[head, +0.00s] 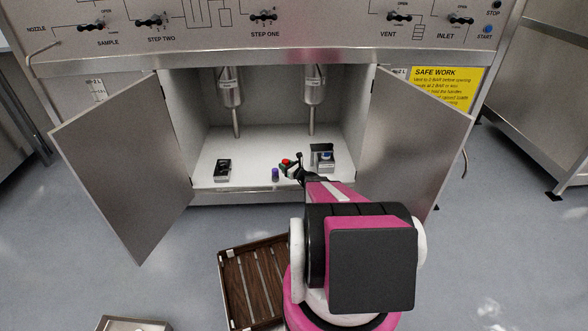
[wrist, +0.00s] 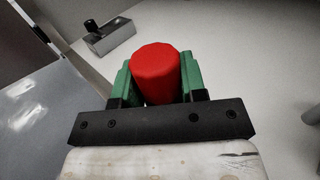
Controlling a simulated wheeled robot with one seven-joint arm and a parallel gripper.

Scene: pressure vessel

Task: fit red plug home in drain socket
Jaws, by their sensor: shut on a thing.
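My gripper (wrist: 156,85) is shut on the red plug (wrist: 158,72), which sits between the two green fingers in the wrist view. In the head view the red plug (head: 285,162) is small, over the front middle of the white cabinet floor. A grey block with a black knob (wrist: 108,36) lies beyond and left of the plug in the wrist view. It seems to be the dark-topped block (head: 222,170) at the left of the cabinet floor. I cannot tell which holds the drain socket.
A small purple thing (head: 275,174) stands near the cabinet's front edge, close to my gripper. Two metal vessels with pipes (head: 231,90) (head: 313,88) hang above. The left door (head: 130,165) and right door (head: 420,140) stand open. A slatted wooden tray (head: 250,285) lies in front.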

